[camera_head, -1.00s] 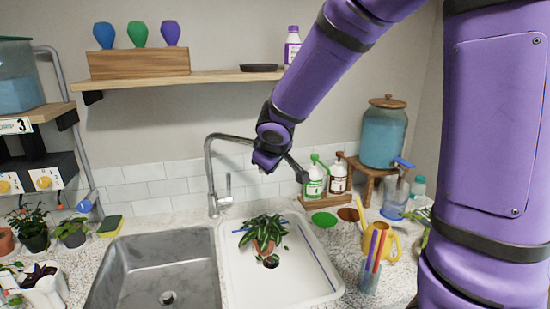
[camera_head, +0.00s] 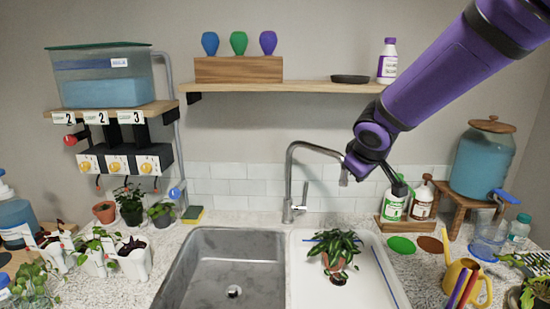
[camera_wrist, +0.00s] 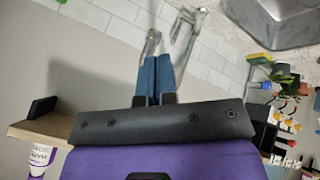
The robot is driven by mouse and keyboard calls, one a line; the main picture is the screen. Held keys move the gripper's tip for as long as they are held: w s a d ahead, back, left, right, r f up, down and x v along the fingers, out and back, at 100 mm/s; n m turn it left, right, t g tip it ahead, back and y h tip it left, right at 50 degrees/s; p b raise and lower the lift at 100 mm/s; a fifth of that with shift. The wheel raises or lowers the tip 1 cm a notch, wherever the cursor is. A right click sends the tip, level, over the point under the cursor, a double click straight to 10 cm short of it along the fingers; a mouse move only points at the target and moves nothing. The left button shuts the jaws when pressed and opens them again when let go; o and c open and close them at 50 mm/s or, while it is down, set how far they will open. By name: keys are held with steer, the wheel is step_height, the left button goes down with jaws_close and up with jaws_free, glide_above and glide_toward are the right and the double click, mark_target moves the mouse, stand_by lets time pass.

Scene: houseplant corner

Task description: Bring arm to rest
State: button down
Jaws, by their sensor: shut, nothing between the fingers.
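My gripper (camera_wrist: 155,62) shows in the wrist view with its two blue fingers side by side and shut, nothing between them. In the head view its dark end (camera_head: 398,184) hangs in the air at the end of my purple arm, in front of the green-labelled bottle (camera_head: 393,207) and overlapping its top. I cannot make out the fingertips there. The wrist view looks along the fingers toward the tiled wall and faucet, tilted sideways.
A potted plant (camera_head: 336,250) stands on the white basin (camera_head: 372,281) beside the steel sink (camera_head: 222,275). The faucet (camera_head: 290,185) rises behind. A wall shelf (camera_head: 290,88) carries vases and a bottle (camera_head: 387,60). A yellow watering can (camera_head: 463,280) stands at right.

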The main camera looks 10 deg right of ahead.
steer(key=s+r+m+y, duration=0.1)
steer(key=s+r, duration=0.3)
steer(key=s, duration=0.9)
steer(key=s+r+m+g+y, duration=0.1)
steer(key=s+r+m, duration=0.3)
steer(key=s, duration=0.9)
steer(key=shift+s+g, duration=0.3)
